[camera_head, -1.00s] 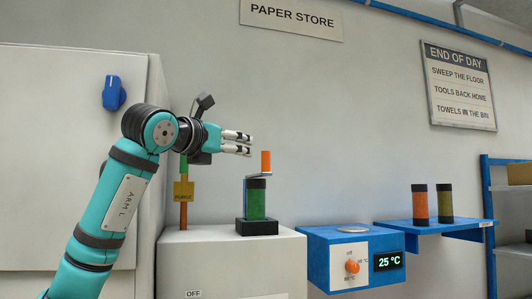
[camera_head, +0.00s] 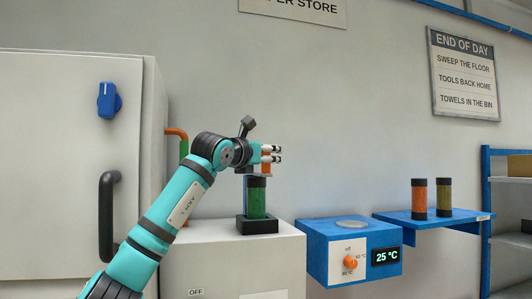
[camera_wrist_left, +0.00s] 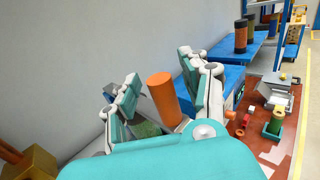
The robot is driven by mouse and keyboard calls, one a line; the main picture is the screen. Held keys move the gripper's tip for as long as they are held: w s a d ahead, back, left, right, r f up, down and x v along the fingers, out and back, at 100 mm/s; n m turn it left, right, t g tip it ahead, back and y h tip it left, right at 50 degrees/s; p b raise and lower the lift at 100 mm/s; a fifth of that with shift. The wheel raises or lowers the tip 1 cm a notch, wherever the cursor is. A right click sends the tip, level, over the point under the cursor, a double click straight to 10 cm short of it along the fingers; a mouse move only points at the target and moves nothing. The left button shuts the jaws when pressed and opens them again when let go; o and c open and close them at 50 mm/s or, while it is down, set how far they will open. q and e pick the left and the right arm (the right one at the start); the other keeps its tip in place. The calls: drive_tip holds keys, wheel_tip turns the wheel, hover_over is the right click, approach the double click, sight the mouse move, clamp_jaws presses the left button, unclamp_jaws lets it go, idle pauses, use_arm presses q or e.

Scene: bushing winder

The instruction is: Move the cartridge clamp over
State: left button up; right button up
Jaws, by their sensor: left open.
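The cartridge clamp shows as an orange upright handle (camera_head: 266,168) on a grey arm, over a green cartridge (camera_head: 256,200) with dark ends. The cartridge stands upright in a black base (camera_head: 257,226) on the white cabinet. My left gripper (camera_head: 274,154) is at the handle's height and hides its upper part. In the left wrist view the handle (camera_wrist_left: 164,98) stands between the two spread fingers. My right gripper is not in view.
A blue heater box (camera_head: 322,233) reading 25 °C is right of the cabinet (camera_head: 205,245). A blue shelf (camera_head: 400,216) beyond holds an orange (camera_head: 419,198) and an olive (camera_head: 444,198) cartridge. A green and orange pipe (camera_head: 183,150) stands behind my left arm.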

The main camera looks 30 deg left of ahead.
use_arm(q)
clamp_jaws()
drive_tip(key=shift+w+f, duration=0.25)
drive_tip(key=shift+w, duration=0.05)
idle(0.4)
